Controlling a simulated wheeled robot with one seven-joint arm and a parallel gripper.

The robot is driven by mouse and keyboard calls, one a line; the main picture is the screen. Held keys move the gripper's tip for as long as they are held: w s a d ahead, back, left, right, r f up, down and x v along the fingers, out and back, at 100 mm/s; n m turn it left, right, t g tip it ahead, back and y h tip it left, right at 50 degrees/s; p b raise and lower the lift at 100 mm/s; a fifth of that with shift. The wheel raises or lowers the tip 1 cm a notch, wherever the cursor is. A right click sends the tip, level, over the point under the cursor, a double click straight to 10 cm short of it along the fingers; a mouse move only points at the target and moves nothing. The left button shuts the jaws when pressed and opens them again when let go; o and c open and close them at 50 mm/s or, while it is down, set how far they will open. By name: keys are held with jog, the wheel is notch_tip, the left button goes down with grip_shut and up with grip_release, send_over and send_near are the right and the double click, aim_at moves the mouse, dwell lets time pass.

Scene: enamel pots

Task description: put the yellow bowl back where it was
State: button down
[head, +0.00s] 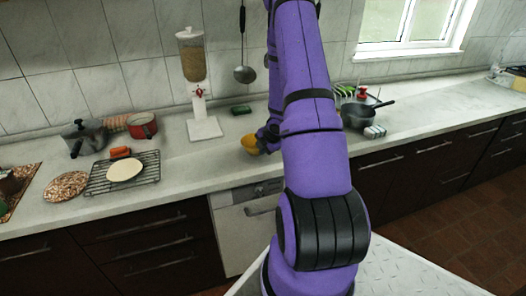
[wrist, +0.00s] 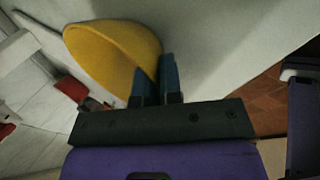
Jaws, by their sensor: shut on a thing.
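The yellow bowl (head: 250,144) is at my gripper (head: 264,140) in the head view, over the counter near its front edge. In the wrist view the yellow bowl (wrist: 112,50) fills the upper left and looks tilted. My gripper (wrist: 156,80) is shut on the bowl's rim at its right side, with the blue-grey fingers close together. My purple arm hides part of the counter to the right of the bowl. I cannot tell whether the bowl touches the counter.
A cereal dispenser (head: 199,90) stands behind and left of the bowl. A green sponge-like block (head: 241,109) lies near the wall. A cooling rack (head: 98,184) with a flat round piece, a red pot (head: 142,125) and a dark pot (head: 84,138) are left. A black pan (head: 358,114) stands right.

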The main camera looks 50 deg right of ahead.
jog(key=shift+f, duration=0.4)
jog(key=c, duration=1.3)
grip_release()
